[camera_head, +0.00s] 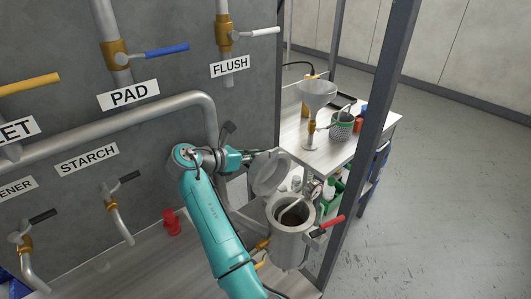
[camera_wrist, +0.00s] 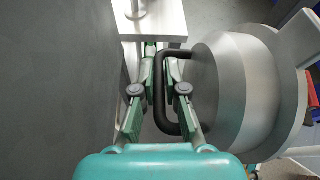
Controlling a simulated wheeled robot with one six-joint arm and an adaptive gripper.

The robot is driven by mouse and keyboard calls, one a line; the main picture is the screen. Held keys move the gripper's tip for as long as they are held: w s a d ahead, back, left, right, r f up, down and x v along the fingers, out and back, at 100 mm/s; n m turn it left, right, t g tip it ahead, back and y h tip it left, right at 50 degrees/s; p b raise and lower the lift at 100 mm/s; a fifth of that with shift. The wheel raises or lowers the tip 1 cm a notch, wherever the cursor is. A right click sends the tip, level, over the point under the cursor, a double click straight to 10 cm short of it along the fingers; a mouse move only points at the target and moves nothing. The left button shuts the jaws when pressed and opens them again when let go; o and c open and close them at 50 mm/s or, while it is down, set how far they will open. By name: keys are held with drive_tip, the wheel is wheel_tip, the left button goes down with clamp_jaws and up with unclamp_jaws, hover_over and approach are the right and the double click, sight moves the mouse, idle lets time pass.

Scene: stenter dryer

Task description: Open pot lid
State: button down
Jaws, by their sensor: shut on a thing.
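The grey metal pot (camera_head: 291,243) stands at the lower middle of the head view, with its mouth uncovered and dark contents visible inside. Its round grey lid (camera_head: 270,173) is off the mouth, tilted above and to the left of it. In the wrist view the lid (camera_wrist: 245,88) fills the right side, with its dark bar handle (camera_wrist: 159,95) toward me. My gripper (camera_wrist: 160,88) is shut on that handle, one finger on each side. In the head view my gripper (camera_head: 248,158) is small beside the lid, and the grip itself is hard to see.
A red-handled valve (camera_head: 328,226) juts from the pot's right side. A dark upright post (camera_head: 365,130) stands right of it. The grey wall with pipes and valves is close on the left. Open floor lies at the right.

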drive_tip(key=shift+w+a+f, duration=0.35)
drive_tip(key=shift+w+f, duration=0.05)
drive_tip(key=shift+f, duration=0.1)
drive_tip(key=c, duration=1.5)
unclamp_jaws()
drive_tip(key=v, duration=0.7)
drive_tip(key=shift+a, duration=0.15)
drive_tip(key=shift+s+a+r, duration=0.1)
drive_tip(key=shift+s+a, duration=0.05)
